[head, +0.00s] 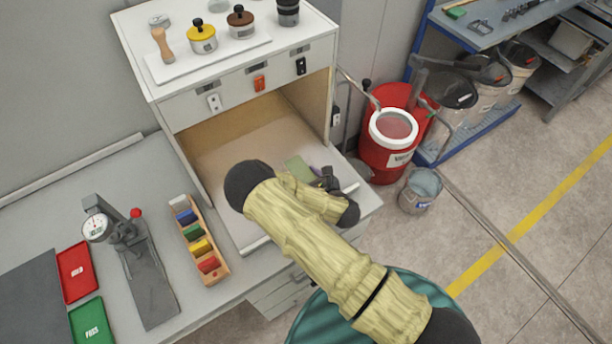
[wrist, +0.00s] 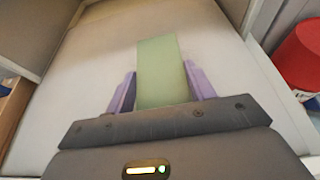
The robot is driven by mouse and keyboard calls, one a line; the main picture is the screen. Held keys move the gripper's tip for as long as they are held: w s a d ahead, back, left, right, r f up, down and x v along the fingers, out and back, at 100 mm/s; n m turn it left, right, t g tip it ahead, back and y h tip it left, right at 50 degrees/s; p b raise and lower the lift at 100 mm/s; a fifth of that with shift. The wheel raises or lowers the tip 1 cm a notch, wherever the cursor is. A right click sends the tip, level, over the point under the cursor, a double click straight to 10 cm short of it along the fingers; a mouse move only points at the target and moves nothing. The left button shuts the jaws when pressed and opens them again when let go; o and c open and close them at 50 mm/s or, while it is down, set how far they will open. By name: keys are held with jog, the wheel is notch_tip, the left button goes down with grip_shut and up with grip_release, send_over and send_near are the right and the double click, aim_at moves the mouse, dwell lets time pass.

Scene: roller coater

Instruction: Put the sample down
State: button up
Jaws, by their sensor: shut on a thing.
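The sample is a flat pale green rectangular panel. In the wrist view, the sample (wrist: 160,65) stands out between the two purple fingers of my gripper (wrist: 161,88), which is shut on it. In the head view, the sample (head: 298,168) shows just beyond my forearm, at the right side of the cabinet opening. My gripper (head: 318,173) is partly hidden there by my arm. The sample is over the pale floor (head: 235,150) of the open cabinet bay. I cannot tell whether it touches that floor.
The cabinet's wooden side wall (head: 312,95) and upper shelf (head: 245,85) bound the bay. A rack of coloured blocks (head: 200,240) and a dial gauge stand (head: 130,245) are on the bench at left. A red drum (head: 385,155) is at right. The bay's pale floor is largely clear.

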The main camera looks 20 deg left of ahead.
jog(key=shift+f+b, duration=0.45)
jog(key=shift+f, duration=0.15)
jog(key=o, duration=1)
jog(key=shift+r, duration=0.15)
jog(key=shift+r+p, duration=0.6)
jog(key=shift+p, duration=0.1)
jog(key=b+v, duration=0.3)
jog(key=v, duration=0.9)
jog(key=shift+b, duration=0.35)
